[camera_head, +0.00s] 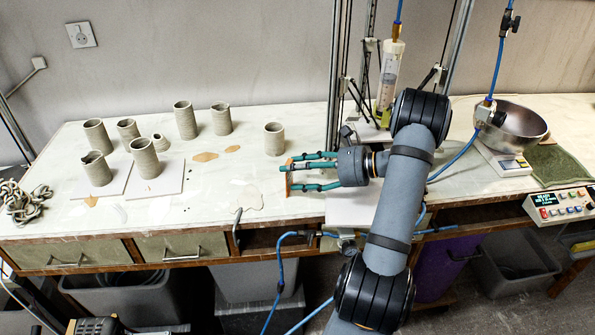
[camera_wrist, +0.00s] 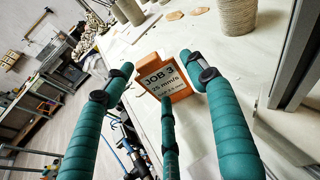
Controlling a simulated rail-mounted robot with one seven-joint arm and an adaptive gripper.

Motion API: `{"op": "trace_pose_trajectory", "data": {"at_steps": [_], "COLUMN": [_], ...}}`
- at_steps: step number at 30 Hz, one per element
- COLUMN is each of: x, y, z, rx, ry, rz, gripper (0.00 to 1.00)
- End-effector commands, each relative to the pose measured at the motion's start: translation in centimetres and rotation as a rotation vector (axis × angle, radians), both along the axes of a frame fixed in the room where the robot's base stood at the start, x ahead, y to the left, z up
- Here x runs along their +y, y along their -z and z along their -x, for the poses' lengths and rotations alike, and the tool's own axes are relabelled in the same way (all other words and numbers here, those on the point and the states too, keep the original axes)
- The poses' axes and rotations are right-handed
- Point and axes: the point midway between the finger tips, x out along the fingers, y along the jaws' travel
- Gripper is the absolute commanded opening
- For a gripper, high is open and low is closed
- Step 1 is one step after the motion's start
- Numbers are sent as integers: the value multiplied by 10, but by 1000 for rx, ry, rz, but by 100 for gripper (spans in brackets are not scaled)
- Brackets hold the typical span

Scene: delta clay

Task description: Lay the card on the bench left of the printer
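In the head view the card (camera_head: 289,181) shows nearly edge-on as an orange strip at my fingertips, over the bench (camera_head: 225,180). My gripper (camera_head: 287,173) has three teal fingers pointing left. In the wrist view my gripper (camera_wrist: 158,76) has its fingertips around the card's left, right and lower edges; whether they press on it is unclear. The printer (camera_head: 335,75) stands right of the card, partly hidden by my arm.
Several clay cylinders stand at the bench's left and back, two on white tiles (camera_head: 172,180). One clay cylinder (camera_head: 274,139) stands just behind the card. Flat clay patches (camera_head: 204,157) lie nearby. The bench between the tiles and card is mostly clear. A metal bowl (camera_head: 522,133) is at right.

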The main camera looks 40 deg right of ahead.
Motion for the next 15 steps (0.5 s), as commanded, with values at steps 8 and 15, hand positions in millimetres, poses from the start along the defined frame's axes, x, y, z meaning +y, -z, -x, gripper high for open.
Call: {"op": "trace_pose_trajectory", "data": {"at_steps": [8, 15], "x": [0, -7], "y": [0, -5], "z": [0, 8], "rx": [0, -1], "ry": [0, 5], "rz": [0, 2], "gripper": [63, 63]}}
